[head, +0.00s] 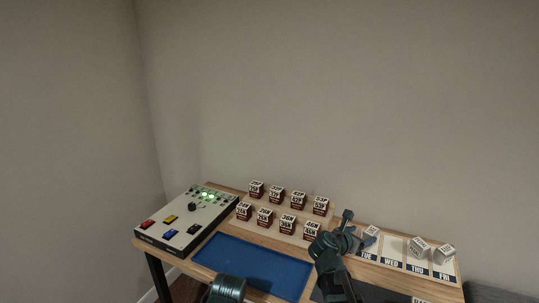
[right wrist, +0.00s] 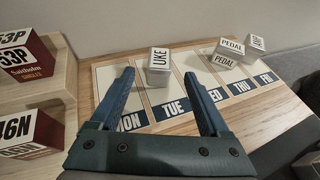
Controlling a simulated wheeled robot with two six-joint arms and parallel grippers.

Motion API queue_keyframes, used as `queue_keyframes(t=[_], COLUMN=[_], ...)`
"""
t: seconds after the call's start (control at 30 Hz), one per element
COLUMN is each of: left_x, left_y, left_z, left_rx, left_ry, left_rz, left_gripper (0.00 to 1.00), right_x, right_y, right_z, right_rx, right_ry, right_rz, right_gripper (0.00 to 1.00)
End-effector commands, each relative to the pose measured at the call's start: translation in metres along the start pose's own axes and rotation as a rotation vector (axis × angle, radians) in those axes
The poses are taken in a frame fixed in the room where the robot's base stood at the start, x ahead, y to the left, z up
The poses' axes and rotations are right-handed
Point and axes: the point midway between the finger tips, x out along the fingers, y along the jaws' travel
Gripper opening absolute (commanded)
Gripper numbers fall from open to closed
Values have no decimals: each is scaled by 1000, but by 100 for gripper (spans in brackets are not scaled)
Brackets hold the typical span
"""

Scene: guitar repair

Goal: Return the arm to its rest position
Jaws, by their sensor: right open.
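My right gripper (head: 358,232) is open and empty above the weekday board (head: 392,247) at the right of the table. In the right wrist view its two blue-grey fingers (right wrist: 160,90) stand wide apart. A white box marked UKE (right wrist: 158,66) stands on the board beyond the fingertips, in line with the gap between them and apart from both. In the head view a dark rounded part of my left arm (head: 228,288) shows at the bottom edge. My left gripper's fingers are not in view.
Several white and dark-red boxes (head: 288,223) stand in two rows on a wooden rack left of my right gripper. A blue tray (head: 252,268) lies in front. A pedal panel (head: 186,219) with green lights is at the left. White PEDAL boxes (head: 419,248) stand at the right.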

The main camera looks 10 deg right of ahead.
Motion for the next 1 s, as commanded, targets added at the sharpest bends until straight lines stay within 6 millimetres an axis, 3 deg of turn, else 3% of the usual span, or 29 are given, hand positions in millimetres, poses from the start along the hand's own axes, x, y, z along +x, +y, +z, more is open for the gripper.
queue_keyframes(t=[0.03, 0.2, 0.5, 1.0], left_x=[8, 20, 34, 34], left_y=[1, 2, 3, 3], left_z=[0, -1, -2, -2], left_rx=[0, 0, 0, 0], left_ry=[0, 0, 0, 0], left_rz=[0, 0, 0, 0], left_gripper=[100, 100, 100, 100], right_x=[15, 46, 85, 87], right_y=[2, 1, 1, 0], right_z=[-3, -3, -2, -1], right_rx=[1, 2, 0, -1], right_ry=[0, 0, 0, 0], right_rz=[-2, -2, -1, 1], right_gripper=[79, 79, 79, 79])
